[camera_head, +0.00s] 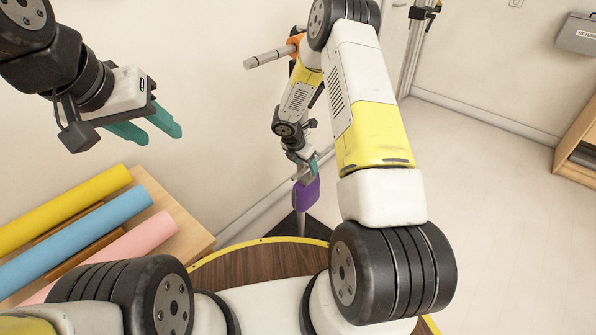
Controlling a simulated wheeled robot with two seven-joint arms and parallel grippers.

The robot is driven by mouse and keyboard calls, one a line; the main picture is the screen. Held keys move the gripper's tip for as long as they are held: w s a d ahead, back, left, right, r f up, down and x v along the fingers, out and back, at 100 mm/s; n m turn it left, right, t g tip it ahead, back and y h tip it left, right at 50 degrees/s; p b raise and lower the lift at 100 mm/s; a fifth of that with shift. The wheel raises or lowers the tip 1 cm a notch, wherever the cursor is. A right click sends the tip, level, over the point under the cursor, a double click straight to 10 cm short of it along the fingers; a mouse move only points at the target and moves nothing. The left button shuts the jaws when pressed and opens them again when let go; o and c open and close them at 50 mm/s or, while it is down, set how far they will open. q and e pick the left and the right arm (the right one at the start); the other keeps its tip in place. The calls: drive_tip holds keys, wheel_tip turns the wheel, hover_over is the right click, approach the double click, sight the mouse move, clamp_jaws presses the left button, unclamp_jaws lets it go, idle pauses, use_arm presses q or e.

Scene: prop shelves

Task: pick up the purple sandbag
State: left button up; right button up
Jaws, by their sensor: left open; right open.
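The purple sandbag (306,194) is in the middle of the view, beyond a round wood-brown surface with a yellow rim. My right gripper (312,168) is open and points down at the sandbag's upper edge. Its teal fingers are small and partly hidden, so I cannot tell whether they touch the bag. What supports the bag is unclear. My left gripper (153,130) is open and empty at the upper left, above the rolls and well away from the sandbag.
Yellow (65,207), blue (75,240) and pink (130,245) rolls lie on a wooden table (195,232) at left. A dark stand (301,223) is below the bag. An orange-collared grey rod (268,58) is behind my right arm. The right floor is clear up to a wooden shelf (575,135).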

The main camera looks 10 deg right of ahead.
drive_tip(key=shift+f, duration=0.2)
clamp_jaws()
drive_tip(key=shift+w+d+r, duration=0.1)
drive_tip(key=shift+w+r, duration=0.05)
idle(0.3)
